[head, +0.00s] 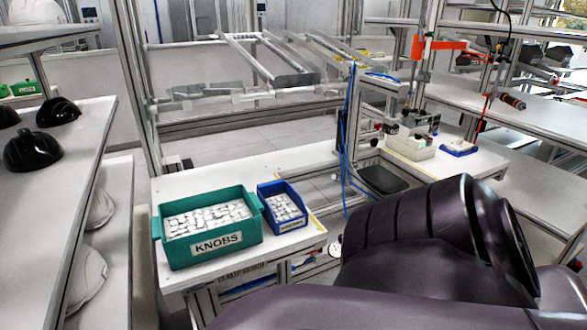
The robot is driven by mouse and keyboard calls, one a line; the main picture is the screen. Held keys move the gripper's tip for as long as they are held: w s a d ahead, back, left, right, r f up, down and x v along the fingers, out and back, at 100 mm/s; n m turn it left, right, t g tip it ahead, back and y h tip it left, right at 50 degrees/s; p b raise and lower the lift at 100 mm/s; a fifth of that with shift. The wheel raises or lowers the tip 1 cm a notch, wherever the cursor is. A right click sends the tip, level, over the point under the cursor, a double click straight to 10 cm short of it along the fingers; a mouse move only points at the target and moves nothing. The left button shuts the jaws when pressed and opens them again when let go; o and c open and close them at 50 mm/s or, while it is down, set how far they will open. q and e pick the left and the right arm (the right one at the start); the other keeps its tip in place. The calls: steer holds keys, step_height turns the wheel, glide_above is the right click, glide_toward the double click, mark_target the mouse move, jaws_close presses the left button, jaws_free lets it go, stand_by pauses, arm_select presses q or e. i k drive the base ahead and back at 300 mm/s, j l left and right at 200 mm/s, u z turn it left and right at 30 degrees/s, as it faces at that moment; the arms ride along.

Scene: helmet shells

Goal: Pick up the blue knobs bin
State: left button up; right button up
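A small blue bin (293,225) full of white pieces stands near the right front of the white workbench. Its front label is too small to read. A larger teal bin (177,256) labelled KNOBS stands close to its left, also full of white pieces. Both bins are upright on the bench. Neither of my grippers is in view. Large dark purple links of my own arm fill the lower right and hide part of the area in front of and right of the bench.
The white workbench (240,175) is bare behind the bins. White shelves (70,160) with black helmet shells (32,150) stand at the left. A second bench at the right holds a small white box (410,150) and a blue tray (459,148). A blue cable (347,130) hangs in between.

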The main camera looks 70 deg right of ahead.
mark_target(285, 212)
steer(key=z, duration=2.1)
